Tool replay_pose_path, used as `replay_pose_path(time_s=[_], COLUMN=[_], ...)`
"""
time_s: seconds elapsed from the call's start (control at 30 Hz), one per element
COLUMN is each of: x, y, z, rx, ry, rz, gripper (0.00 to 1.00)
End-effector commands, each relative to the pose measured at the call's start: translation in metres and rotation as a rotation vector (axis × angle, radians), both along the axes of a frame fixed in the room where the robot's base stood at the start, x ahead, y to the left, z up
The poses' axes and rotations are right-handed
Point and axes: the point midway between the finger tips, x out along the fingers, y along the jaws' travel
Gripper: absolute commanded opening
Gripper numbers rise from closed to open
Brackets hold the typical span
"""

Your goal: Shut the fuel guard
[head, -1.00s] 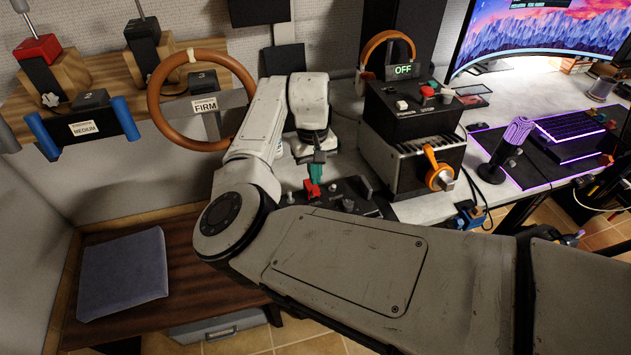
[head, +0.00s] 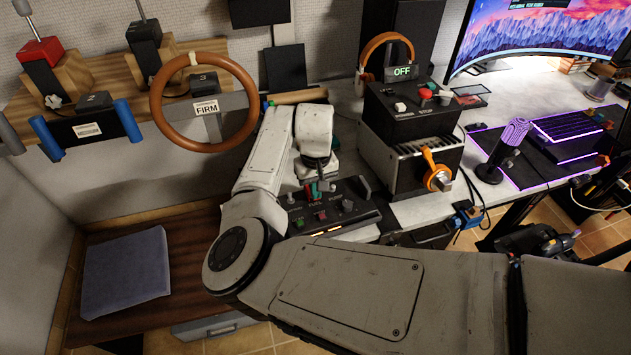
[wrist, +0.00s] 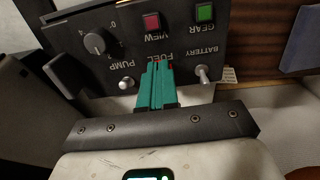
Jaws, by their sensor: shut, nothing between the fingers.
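The dark control panel (head: 352,213) sits at the front of the desk in the head view. It also fills the top of the wrist view (wrist: 125,50), with its labels upside down. My gripper (wrist: 157,70) has teal fingers pressed together, with nothing between them. Its tips are over the FUEL label, between the PUMP and BATTERY toggles. Small bits of red show at the fingertips; the fuel guard is mostly hidden there. In the head view a red piece (head: 308,191) shows beside my gripper (head: 323,188). I cannot tell the guard's angle or whether the fingers touch it.
On the panel are a battery toggle (wrist: 203,74), a pump toggle (wrist: 127,82), a knob (wrist: 95,43), a red button (wrist: 151,22) and a green button (wrist: 205,13). A box with an orange handle (head: 437,175) stands to the right. A steering wheel (head: 205,145) is at left.

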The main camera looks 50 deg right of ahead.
Motion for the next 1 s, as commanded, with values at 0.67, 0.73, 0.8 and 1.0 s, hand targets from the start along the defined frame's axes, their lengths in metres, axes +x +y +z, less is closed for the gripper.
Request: replay_pose_path(time_s=[0.67, 0.73, 0.8, 1.0], x=[-0.007, -0.007, -0.008, -0.006], y=[0.002, 0.002, 0.002, 0.002], z=[-0.007, -0.004, -0.001, 0.006], rx=[-0.006, -0.005, -0.005, -0.007], ry=[-0.015, -0.014, -0.014, -0.017], rz=[0.002, 0.002, 0.001, 0.002], gripper=[0.00, 0.00, 0.00, 0.00])
